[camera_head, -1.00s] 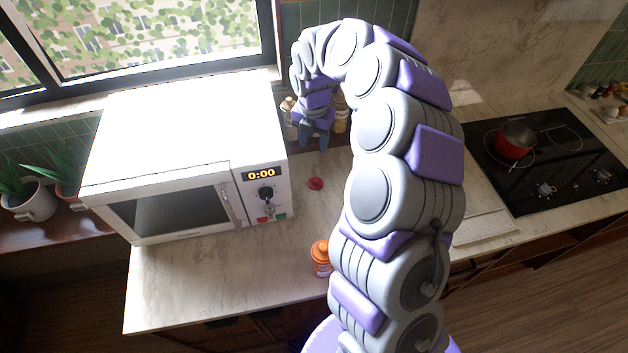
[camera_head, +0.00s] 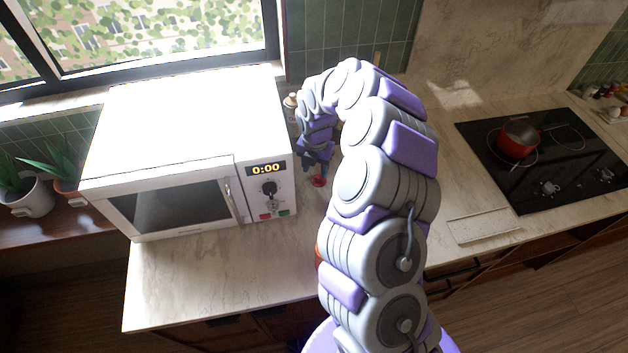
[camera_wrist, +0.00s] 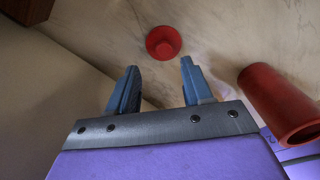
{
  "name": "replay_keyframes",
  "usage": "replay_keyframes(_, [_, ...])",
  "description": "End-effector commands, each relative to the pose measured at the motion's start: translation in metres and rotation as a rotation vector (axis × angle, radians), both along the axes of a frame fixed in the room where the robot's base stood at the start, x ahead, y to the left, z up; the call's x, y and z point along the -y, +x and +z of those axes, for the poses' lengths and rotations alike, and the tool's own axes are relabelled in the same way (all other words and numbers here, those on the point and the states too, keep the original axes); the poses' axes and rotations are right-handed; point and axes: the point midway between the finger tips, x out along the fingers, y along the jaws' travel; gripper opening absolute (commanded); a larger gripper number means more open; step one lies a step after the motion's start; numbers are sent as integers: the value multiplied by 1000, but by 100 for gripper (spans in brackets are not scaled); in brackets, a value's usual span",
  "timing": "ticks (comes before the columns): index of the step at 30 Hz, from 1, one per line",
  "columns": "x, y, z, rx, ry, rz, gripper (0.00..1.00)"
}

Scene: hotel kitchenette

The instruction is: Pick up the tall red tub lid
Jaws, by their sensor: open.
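A small round red lid (camera_head: 318,182) lies on the counter to the right of the microwave, just below my gripper (camera_head: 315,171). In the wrist view the red lid (camera_wrist: 163,42) shows a raised rim and a hollow-looking centre. It sits slightly beyond the fingertips of my gripper (camera_wrist: 160,66), roughly in line with the gap. The fingers are apart with nothing between them, and the lid is not held.
A white microwave (camera_head: 185,120) stands close to the left of my gripper. A bottle (camera_head: 291,101) stands behind. A red pot (camera_head: 517,138) is on the black hob (camera_head: 550,185).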

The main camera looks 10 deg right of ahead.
Motion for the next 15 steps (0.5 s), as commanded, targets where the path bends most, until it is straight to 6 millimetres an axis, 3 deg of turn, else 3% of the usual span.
replay_keyframes(6, [2,3,-33,0,6,-2,50])
replay_keyframes(15, [-6,3,-38,2,-4,-1,49])
